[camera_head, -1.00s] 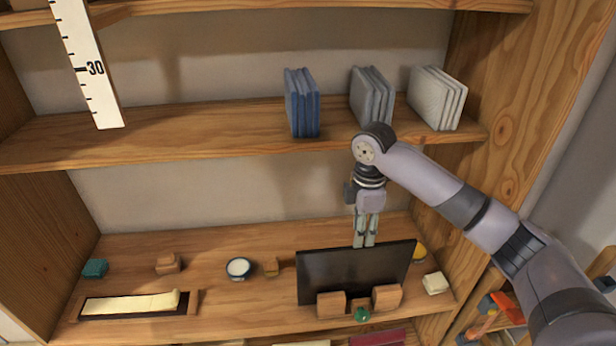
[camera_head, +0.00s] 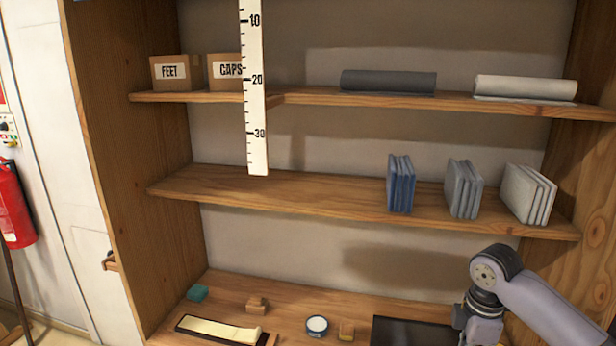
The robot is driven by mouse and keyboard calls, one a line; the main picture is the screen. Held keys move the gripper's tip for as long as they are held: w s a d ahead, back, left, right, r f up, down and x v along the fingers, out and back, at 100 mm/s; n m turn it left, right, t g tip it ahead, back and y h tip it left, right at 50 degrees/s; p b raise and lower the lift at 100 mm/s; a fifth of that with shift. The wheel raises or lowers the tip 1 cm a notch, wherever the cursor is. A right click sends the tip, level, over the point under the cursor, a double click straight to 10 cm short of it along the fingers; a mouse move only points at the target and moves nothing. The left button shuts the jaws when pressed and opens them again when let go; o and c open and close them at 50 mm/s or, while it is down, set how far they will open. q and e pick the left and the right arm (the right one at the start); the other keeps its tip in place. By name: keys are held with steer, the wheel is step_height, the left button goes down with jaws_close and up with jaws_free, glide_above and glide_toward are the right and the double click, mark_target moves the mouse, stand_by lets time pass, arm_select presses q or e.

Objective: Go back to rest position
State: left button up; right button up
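My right arm comes in from the lower right. My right gripper (camera_head: 481,325) hangs down at the bottom edge, in front of a dark flat panel (camera_head: 405,331) on the lowest shelf. Its fingers are cut off by the frame, so I cannot see whether they are open or shut or whether they hold anything. My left gripper is not in view.
A wooden shelf unit (camera_head: 330,204) fills the view. It carries blue books (camera_head: 400,184), grey books (camera_head: 463,190), white books (camera_head: 528,195) and several small items below. A hanging ruler (camera_head: 254,105) stands out in front. A fire extinguisher (camera_head: 14,205) is at far left.

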steer(key=s+a+f+m+t+y, duration=0.2)
steer(key=s+a+f+m, duration=0.1)
steer(key=s+a+f, duration=1.1)
steer(key=s+d+m+t+h, duration=0.2)
steer(key=s+d+m, duration=0.1)
steer(key=s+m, duration=0.8)
steer(key=s+f+g+b, duration=0.3)
steer(key=f+b, duration=0.5)
steer(key=f, duration=2.7)
arm_select(q)
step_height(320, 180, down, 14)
steer(key=b, duration=0.5)
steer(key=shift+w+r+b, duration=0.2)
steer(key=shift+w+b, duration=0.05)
steer(key=shift+b, duration=0.1)
arm_select(e)
steer(key=s+d+f, duration=0.1)
steer(key=s+f, duration=0.7)
steer(key=f, duration=0.2)
steer(key=s+d+f+n, duration=0.1)
steer(key=s+d+f, duration=0.1)
steer(key=s+f, duration=0.7)
steer(key=shift+d+f, duration=0.25)
steer(key=shift+f, duration=0.7)
steer(key=shift+s, duration=0.1)
